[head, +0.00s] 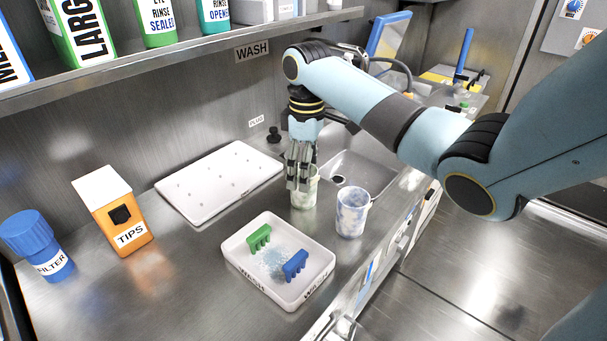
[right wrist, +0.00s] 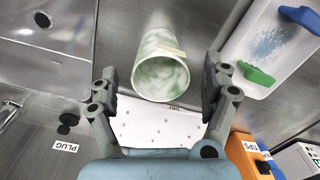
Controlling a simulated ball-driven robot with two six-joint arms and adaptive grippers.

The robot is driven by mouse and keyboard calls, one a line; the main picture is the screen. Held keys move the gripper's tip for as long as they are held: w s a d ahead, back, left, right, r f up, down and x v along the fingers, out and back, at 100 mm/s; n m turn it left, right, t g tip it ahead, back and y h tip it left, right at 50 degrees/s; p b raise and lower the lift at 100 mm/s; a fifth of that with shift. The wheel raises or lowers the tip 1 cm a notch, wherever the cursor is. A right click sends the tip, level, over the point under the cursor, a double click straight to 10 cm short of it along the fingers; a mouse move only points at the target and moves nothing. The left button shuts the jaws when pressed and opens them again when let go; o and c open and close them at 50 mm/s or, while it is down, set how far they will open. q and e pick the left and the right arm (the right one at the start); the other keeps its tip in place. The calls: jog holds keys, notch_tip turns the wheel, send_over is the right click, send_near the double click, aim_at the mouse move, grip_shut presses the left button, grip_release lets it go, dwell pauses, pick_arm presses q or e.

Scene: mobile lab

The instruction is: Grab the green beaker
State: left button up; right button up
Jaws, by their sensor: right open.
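The green beaker (head: 306,200), whitish with green marbling, stands upright on the steel counter by the sink. My right gripper (head: 298,183) points down at it from above, with its fingers in front of part of the rim. In the right wrist view the green beaker (right wrist: 160,78) shows between the two spread fingers of my right gripper (right wrist: 160,72), with a gap on each side. The gripper is open and holds nothing. A blue-marbled beaker (head: 351,215) stands to the right of the green one. My left gripper is not in view.
A white tray (head: 239,268) with a green and a blue brush stands in front. A white pegboard (head: 215,182) lies behind left. The sink (head: 360,168) is behind the beakers. An orange tips box (head: 122,222) and a blue filter bottle (head: 45,250) stand left. A shelf (head: 180,50) hangs above.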

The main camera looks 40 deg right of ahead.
jog(key=shift+f, duration=0.75)
jog(key=c, duration=1.2)
